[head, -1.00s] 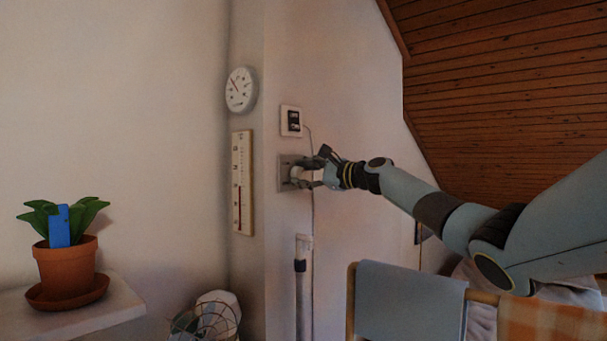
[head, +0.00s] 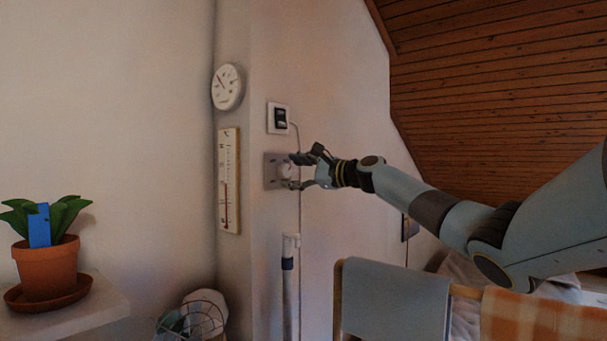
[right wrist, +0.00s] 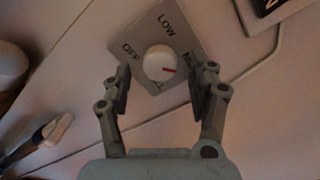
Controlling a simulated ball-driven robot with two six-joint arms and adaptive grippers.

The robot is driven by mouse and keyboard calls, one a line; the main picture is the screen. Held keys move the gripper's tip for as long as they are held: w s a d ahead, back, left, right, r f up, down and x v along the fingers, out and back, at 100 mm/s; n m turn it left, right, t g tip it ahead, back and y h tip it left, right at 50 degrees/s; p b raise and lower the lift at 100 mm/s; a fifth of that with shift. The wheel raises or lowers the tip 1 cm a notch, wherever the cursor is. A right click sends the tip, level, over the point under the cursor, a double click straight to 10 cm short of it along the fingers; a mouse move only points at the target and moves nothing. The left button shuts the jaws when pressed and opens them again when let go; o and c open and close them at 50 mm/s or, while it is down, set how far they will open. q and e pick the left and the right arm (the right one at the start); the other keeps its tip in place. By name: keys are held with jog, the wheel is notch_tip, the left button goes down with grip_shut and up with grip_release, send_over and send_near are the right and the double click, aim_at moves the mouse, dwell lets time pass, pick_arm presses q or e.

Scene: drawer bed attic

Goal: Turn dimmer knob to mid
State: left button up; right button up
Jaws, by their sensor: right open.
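The dimmer is a grey square plate (head: 270,172) on the wall with a round white knob (head: 284,171). The plate (right wrist: 172,18) reads OFF at left and LOW at top; a label starting with M at right is partly hidden by a finger, and another below is mostly covered. My right gripper (head: 292,171) is open at the plate, and in its wrist view the gripper (right wrist: 166,72) has one finger on each side of the knob, with gaps visible. My left gripper is out of view.
A small wall device (head: 279,118) with a cable is just above the plate. A thermometer (head: 229,180) and round dial (head: 228,87) hang to the left. A pole (head: 288,285) stands below. A rack with cloths (head: 395,300) stands under my right arm.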

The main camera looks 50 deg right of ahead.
jog(key=s, duration=0.6)
jog(key=shift+d, duration=0.45)
